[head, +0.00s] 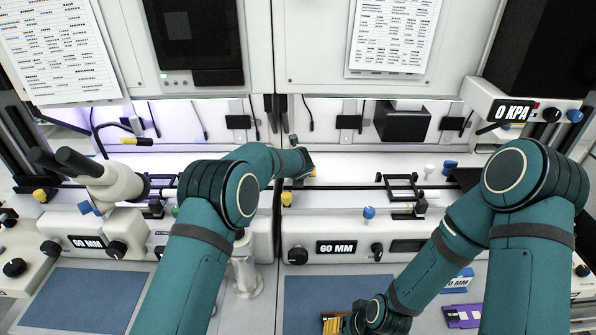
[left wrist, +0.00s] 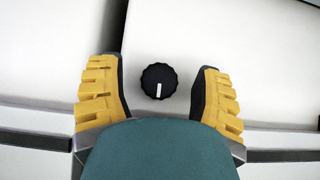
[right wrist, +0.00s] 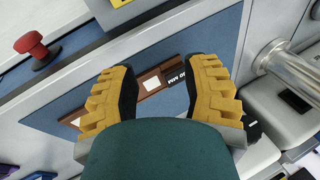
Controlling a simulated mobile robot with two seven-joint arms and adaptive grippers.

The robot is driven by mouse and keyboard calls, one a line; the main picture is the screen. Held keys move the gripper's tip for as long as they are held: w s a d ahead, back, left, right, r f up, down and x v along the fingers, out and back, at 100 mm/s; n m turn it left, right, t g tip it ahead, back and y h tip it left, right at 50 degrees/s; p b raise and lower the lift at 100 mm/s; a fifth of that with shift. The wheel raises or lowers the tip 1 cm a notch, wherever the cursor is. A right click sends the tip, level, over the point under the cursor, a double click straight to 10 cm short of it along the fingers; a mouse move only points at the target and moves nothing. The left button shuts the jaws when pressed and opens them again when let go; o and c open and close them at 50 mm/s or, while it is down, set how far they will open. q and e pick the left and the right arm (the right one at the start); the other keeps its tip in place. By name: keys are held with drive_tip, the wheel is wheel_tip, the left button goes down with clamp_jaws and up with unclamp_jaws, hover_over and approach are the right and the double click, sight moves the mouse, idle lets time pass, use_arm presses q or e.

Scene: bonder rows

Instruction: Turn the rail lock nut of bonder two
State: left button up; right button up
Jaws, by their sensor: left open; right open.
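My left gripper (left wrist: 160,92) is open in the left wrist view, its yellow fingers on either side of a round black knob (left wrist: 158,82) with a white mark. The knob sits on a white surface, and both fingers look apart from it. In the head view my left gripper (head: 311,170) is mostly hidden by its arm, near the rail of the middle bonder (head: 305,228); I cannot make out the knob there. My right gripper (right wrist: 162,82) is open above a brown strip with white patches (right wrist: 150,84) on a blue mat. No bonder number is readable.
The middle bonder's front has a 60 MM label (head: 336,247) and black knobs. Another bonder with a 60 MM label (head: 86,242) and a white microscope (head: 115,185) stands at left. A 0 KPA box (head: 513,110) is at right. A blue mat (head: 300,295) lies in front.

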use_arm(q)
drive_tip(key=shift+w+f, duration=0.1)
clamp_jaws()
drive_tip(key=shift+n, duration=0.3)
use_arm(e)
drive_tip(key=shift+f, duration=0.15)
use_arm(q)
drive_tip(key=shift+n+y+b, duration=0.55)
drive_tip(key=shift+n+y, duration=0.35)
use_arm(e)
drive_tip(key=shift+f, duration=0.4)
use_arm(q)
drive_tip(key=n+y, duration=0.1)
drive_tip(key=n, duration=0.1)
drive_tip(key=n+g+y, duration=0.1)
drive_tip(key=n+y, duration=0.1)
drive_tip(key=shift+n+g, duration=0.3)
drive_tip(key=shift+n+y, duration=0.3)
drive_tip(key=shift+y, duration=0.1)
unclamp_jaws()
